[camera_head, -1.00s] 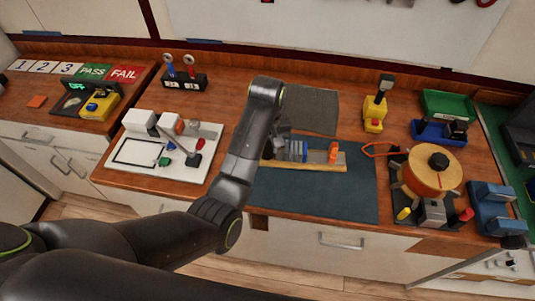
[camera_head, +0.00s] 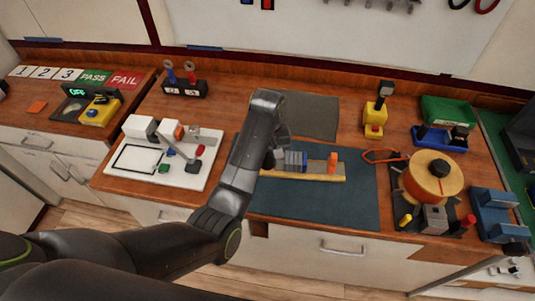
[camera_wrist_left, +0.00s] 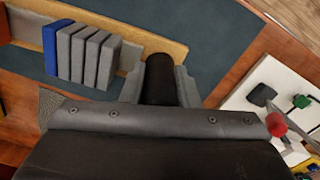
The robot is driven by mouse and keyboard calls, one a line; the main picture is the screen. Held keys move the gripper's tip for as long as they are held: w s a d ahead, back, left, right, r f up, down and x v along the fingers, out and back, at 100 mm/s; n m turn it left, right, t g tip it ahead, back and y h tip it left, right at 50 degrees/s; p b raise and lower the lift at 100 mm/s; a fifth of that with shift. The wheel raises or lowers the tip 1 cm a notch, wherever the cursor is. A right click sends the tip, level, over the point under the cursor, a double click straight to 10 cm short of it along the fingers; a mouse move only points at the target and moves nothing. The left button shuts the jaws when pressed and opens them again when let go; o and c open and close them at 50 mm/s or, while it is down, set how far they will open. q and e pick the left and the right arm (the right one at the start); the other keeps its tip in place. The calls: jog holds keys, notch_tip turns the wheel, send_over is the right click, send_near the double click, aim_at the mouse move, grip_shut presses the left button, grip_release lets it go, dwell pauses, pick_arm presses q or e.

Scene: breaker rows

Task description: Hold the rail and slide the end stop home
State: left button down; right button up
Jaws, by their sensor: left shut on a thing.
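The rail (camera_head: 318,178) is a pale wooden strip with a raised back edge, lying on the blue-grey mat. Several grey breakers (camera_head: 290,160) and a blue one (camera_head: 302,161) stand in a row on it. The orange end stop (camera_head: 333,162) stands upright to the right of them, with a gap between. My left gripper (camera_head: 270,159) is at the rail's left end, shut on a black upright grip (camera_wrist_left: 160,80) there. In the left wrist view, the grey breakers (camera_wrist_left: 88,57) and blue breaker (camera_wrist_left: 51,50) stand beside the gripper. My right gripper is out of view.
The blue-grey mat (camera_head: 320,208) has clear room in front of the rail. An orange spool (camera_head: 433,175) on a dark stand and a red loop (camera_head: 383,156) are to the right. A white board (camera_head: 190,180) with small parts is to the left. A grey pad (camera_head: 312,115) lies behind.

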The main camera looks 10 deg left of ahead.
pick_arm(q)
jog(key=shift+f+b, duration=1.1)
jog(key=shift+f, duration=2.65)
jog(key=shift+p, duration=0.4)
jog(key=shift+f, duration=0.1)
